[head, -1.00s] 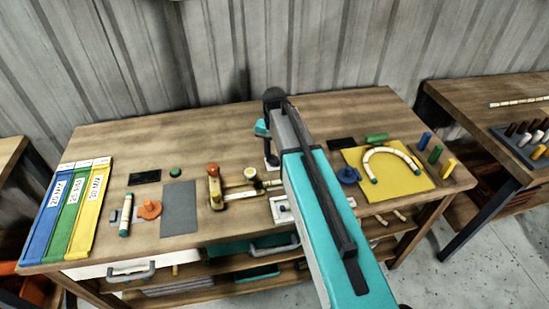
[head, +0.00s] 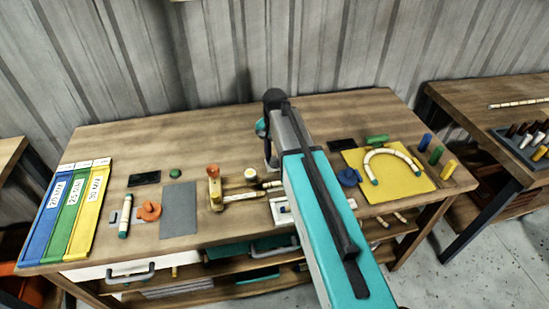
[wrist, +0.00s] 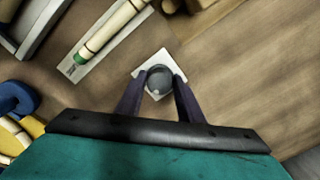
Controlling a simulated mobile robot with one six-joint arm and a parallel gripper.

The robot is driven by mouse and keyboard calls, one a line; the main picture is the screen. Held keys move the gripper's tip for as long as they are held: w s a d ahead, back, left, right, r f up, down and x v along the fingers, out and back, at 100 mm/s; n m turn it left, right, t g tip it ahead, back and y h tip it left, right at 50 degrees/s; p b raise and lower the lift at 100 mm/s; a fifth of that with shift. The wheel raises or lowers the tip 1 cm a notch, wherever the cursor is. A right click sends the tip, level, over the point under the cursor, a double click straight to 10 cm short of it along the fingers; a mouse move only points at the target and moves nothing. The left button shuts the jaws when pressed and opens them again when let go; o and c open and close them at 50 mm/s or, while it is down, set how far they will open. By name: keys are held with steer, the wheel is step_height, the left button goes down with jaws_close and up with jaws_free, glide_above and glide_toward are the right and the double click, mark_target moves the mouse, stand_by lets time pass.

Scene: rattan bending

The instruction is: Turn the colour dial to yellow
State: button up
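The colour dial (wrist: 159,79) shows in the wrist view as a round grey knob with a small pale dot on its lower edge. It sits on a pale square plate (wrist: 145,71) that looks turned at an angle to my fingers. My gripper (wrist: 160,76) has one dark finger on each side of the knob, and the fingertips appear to press on it. I see no colour marks on the plate, so I cannot read the dial's setting. In the head view my gripper (head: 271,160) points down at the bench behind my arm, and the dial is hidden.
A rattan piece (wrist: 108,32) on a pale base lies close beside the dial. A blue round part (head: 348,177) and a yellow board (head: 415,181) with a bent rattan arch stand to the right.

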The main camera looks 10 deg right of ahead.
mark_target(275, 159)
steer(key=shift+o, duration=1.3)
steer(key=shift+r, duration=0.1)
step_height(275, 159, up, 14)
steer(key=b, duration=0.3)
steer(key=shift+f, duration=0.2)
